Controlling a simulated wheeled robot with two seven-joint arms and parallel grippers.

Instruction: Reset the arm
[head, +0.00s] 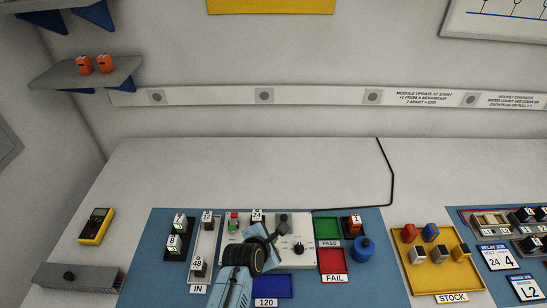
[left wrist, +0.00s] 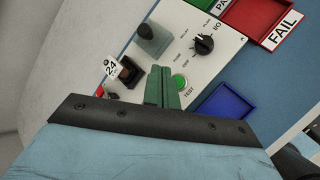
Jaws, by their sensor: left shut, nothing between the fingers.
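My left gripper (head: 270,240) reaches in from the bottom over the white test panel (head: 236,245). In the left wrist view its green fingers (left wrist: 162,88) are shut and empty, with their tips beside the green TEST button (left wrist: 180,82); I cannot tell whether they touch it. A module labelled 24 (head: 257,216) sits in the panel, also seen in the left wrist view (left wrist: 127,73). A dark-knobbed lever (head: 283,219) and a black rotary knob (head: 298,248) are on the panel. My arm hides part of the panel. My right gripper is not in view.
Right of the panel are a green PASS tray (head: 327,229), a red FAIL tray (head: 332,258) and a blue cylinder (head: 363,250). A blue tray (head: 272,286) lies in front. A yellow STOCK tray (head: 430,280) stands further right.

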